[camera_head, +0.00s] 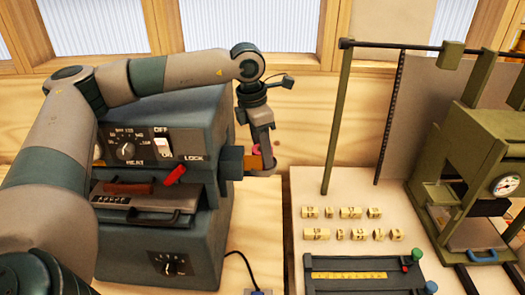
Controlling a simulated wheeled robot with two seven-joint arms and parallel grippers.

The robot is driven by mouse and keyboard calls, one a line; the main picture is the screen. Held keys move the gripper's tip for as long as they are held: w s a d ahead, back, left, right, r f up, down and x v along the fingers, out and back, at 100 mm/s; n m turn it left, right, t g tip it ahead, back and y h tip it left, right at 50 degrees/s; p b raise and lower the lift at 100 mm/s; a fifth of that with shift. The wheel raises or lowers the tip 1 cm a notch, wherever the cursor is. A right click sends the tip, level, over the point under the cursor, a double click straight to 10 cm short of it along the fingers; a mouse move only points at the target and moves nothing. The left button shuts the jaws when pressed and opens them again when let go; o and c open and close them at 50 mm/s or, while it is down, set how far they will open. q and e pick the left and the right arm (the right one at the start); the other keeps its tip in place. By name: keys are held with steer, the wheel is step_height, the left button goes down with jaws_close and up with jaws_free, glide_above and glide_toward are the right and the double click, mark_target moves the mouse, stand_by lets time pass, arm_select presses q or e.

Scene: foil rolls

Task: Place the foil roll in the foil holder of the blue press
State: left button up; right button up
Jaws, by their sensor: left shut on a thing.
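The blue press (205,230) stands at left centre, with its dial panel facing me. A dark blue block (231,163) juts from its right side; I cannot tell whether it is the foil holder. My left gripper (262,158) points down just right of this block, its arm reaching over the press from the left. It is shut on a small orange and pink thing, apparently the foil roll (256,163), mostly hidden by the fingers. I cannot tell whether the roll touches the block. My right gripper is not in view.
An olive-green press with a gauge (505,185) stands at right beside a thin post frame (338,120). Several small tan blocks (348,212) lie on the pale board. A dark tray with a yellow ruler (350,275) is in front. A narrow gap separates the blue press from the board.

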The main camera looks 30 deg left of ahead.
mark_target(256, 150)
arm_select(q)
steer(key=o, duration=1.1)
steer(key=shift+f, duration=0.1)
steer(key=shift+r, duration=0.2)
steer(key=r, duration=0.2)
steer(key=r+b, duration=0.1)
steer(key=r, duration=0.3)
steer(key=shift+s+a+r+b, duration=0.3)
steer(key=shift+s+r+b, duration=0.05)
steer(key=shift+b, duration=0.05)
steer(key=r, duration=0.3)
steer(key=r+b, duration=0.1)
steer(key=r, duration=0.1)
steer(key=shift+s+a, duration=0.25)
steer(key=shift+s, duration=0.1)
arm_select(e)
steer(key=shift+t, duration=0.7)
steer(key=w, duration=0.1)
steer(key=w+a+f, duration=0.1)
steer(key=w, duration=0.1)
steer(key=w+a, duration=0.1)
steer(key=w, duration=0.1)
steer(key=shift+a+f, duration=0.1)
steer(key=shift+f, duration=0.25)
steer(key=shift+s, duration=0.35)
